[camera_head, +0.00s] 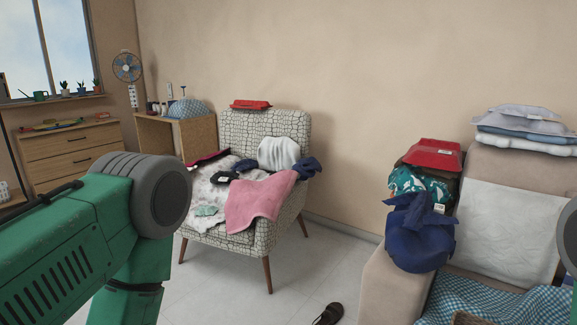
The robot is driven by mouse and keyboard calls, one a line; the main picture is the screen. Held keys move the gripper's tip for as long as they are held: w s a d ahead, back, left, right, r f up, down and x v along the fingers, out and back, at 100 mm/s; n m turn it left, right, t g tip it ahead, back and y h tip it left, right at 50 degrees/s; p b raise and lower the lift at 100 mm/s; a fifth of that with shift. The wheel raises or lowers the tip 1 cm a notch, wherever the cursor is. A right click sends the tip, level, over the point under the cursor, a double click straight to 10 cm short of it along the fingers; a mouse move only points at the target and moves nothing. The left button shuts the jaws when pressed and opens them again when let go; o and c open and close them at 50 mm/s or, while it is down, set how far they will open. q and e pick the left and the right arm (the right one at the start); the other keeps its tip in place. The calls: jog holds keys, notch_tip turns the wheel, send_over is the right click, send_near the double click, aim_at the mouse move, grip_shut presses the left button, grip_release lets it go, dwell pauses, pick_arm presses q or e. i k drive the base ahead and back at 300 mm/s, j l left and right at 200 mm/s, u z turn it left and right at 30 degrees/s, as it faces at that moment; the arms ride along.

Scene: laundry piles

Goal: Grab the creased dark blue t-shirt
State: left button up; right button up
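The patterned armchair (297,208) holds a pink cloth (257,203) and other laundry. The sofa (388,290) bears a red folded item (433,154), a teal patterned cloth (415,183) and a checkered cloth (500,304). A dark shoe (328,315) lies on the floor between them. The floor (310,265) there is otherwise clear.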

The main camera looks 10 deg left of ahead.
aim_at(245, 163)
jog(key=i+j+z, duration=0.3)
jog(key=j, duration=0.25)
jog(key=i+j+z, duration=0.3)
jog(key=j, duration=0.35)
jog(key=i+j+z, duration=0.3)
jog(key=j, duration=0.4)
jog(key=i, duration=0.05)
